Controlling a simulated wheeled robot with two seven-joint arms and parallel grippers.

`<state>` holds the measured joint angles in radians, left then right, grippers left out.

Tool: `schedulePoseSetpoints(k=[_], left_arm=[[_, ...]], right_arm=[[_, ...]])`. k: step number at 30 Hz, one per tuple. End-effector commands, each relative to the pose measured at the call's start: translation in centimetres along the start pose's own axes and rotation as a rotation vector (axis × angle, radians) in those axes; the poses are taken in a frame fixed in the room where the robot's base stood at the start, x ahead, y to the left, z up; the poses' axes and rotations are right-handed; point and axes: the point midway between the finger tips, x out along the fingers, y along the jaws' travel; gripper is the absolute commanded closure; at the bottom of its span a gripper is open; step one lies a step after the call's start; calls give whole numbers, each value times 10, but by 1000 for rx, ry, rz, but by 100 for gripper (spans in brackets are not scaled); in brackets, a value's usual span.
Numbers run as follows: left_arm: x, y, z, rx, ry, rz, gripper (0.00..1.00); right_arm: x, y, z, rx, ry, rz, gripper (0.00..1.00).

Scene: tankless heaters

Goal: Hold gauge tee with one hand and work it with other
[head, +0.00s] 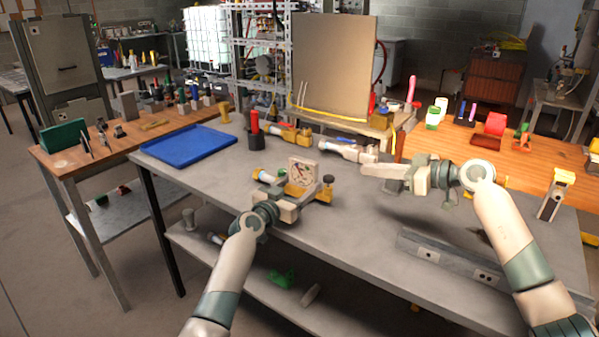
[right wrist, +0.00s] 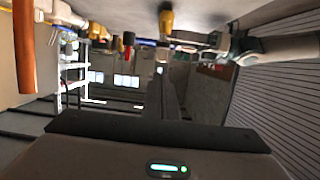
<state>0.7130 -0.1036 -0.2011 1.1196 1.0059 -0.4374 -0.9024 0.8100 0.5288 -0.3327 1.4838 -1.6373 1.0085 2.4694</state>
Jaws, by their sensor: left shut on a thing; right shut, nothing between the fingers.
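The gauge tee (head: 297,189) is in the head view, with a square pale gauge face (head: 302,172) on top, a yellow body, a black knob (head: 328,180) at its right and a white pipe end at its left. My left gripper (head: 291,207) is shut on the tee's near side and partly hides it. The tee is over the grey bench; I cannot tell whether it touches the top. My right gripper (head: 372,170) is shut and empty, to the right of the black knob and apart from it. Its fingers point left.
A blue tray (head: 188,146) lies on the bench's left end. A red and black bottle (head: 255,128) and two more valve fittings (head: 285,131) (head: 346,149) stand behind the tee. A grey socket strip (head: 456,264) runs along the right front. The bench (head: 365,232) between is clear.

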Motion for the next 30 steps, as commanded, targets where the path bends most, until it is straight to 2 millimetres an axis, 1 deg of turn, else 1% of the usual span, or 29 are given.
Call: schedulePoseSetpoints(k=[2,6,9,20,23,26,30], left_arm=[[0,1,0,0,-1,1,80],[0,1,0,0,-1,1,80],[0,1,0,0,-1,1,80],[0,1,0,0,-1,1,80],[0,1,0,0,-1,1,80],[0,1,0,0,-1,1,80],[0,1,0,0,-1,1,80]], right_arm=[[0,0,-1,0,0,0,100],[-4,-1,-15,-3,-2,0,100],[-6,-2,-21,1,-4,0,100],[-4,-2,-21,2,-5,-1,100],[1,-2,-21,2,-4,-1,100],[9,-2,-21,2,-4,-1,100],[27,-2,-21,3,-4,-3,100]])
